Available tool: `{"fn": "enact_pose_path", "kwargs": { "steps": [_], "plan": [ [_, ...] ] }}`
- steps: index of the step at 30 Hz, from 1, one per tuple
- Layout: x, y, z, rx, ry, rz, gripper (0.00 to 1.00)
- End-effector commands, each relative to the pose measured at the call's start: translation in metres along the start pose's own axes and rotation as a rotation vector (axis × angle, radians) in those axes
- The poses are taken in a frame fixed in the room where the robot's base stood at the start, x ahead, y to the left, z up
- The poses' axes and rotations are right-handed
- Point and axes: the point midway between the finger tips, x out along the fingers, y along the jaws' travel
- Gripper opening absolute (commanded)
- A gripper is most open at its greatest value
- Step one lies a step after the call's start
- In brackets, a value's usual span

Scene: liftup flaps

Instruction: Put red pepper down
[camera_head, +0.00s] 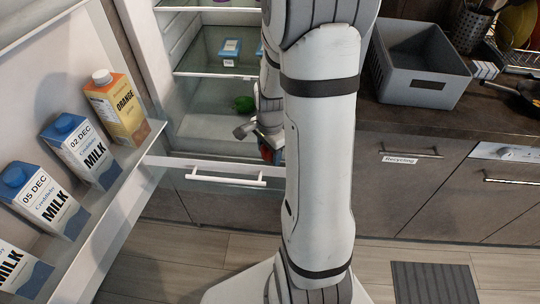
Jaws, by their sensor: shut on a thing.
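My gripper (262,137) is at the front of the open fridge, partly hidden behind my own arm. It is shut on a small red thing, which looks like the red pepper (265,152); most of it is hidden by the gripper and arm. A green vegetable, perhaps a pepper (244,103), lies on the fridge's bottom surface (205,128), just behind and left of the gripper. I cannot tell whether the red pepper touches anything below it.
The open fridge door (140,185) holds milk cartons (78,150) and an orange juice carton (118,108) on the left. A glass shelf (205,63) with small blue boxes (230,47) is above. A closed drawer (225,178) is below. A grey crate (425,85) stands on the right counter.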

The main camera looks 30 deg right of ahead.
Motion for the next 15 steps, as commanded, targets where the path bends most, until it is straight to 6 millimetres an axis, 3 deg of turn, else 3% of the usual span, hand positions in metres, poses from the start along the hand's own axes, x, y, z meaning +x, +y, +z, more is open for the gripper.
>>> {"fn": "enact_pose_path", "kwargs": {
  "steps": [3, 14, 15],
  "plan": [
    [0.019, 0.002, 0.000, 0.000, -0.002, 0.004, 0.28],
    [0.024, 0.001, 0.000, 0.001, 0.000, 0.000, 0.28],
    [0.025, 0.001, 0.000, 0.001, 0.000, 0.000, 0.54]
  ]
}}
